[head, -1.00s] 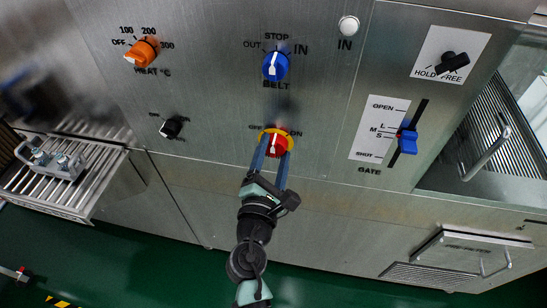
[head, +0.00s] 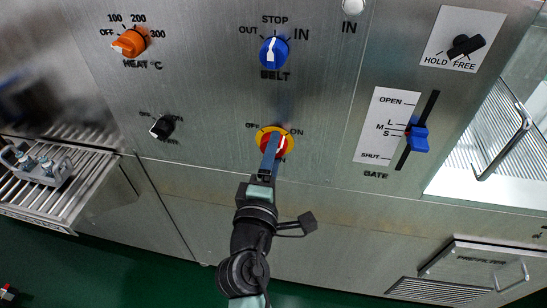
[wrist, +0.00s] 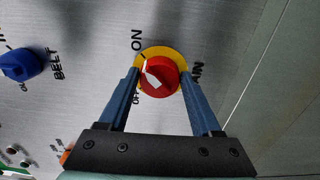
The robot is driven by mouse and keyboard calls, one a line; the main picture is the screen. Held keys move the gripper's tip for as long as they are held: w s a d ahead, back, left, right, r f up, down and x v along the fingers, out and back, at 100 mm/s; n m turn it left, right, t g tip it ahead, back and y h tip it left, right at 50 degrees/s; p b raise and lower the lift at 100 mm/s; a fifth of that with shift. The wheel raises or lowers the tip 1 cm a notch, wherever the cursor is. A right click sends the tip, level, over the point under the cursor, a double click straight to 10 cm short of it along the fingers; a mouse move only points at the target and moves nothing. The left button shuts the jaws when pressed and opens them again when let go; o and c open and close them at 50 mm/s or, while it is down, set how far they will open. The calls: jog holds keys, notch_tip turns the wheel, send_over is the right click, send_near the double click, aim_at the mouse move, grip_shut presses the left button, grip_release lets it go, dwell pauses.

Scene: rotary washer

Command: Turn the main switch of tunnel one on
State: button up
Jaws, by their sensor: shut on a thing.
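The main switch is a red knob with a white pointer on a yellow plate, between OFF and ON labels. In the head view the switch (head: 283,146) is partly hidden by my gripper (head: 273,147), and its pointer leans up-right toward ON. In the wrist view the knob (wrist: 160,77) sits between the two blue fingers of my gripper (wrist: 160,84), which is shut on it from both sides. There the pointer is tilted toward the ON label.
Around it on the steel panel are the blue belt knob (head: 273,52), orange heat knob (head: 131,42), small black knob (head: 162,127), blue gate slider (head: 418,139) and hold/free knob (head: 466,46). A window (head: 495,135) at the right shows a bright interior.

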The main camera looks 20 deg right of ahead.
dwell(0.4)
jog(key=o, duration=1.4)
jog(key=shift+c, duration=0.2)
jog(key=shift+s, duration=0.1)
jog(key=b+v, duration=0.2)
jog(key=v, duration=1)
jog(key=shift+s+a+b, duration=0.25)
jog(key=shift+s+b, duration=0.05)
jog(key=shift+b, duration=0.1)
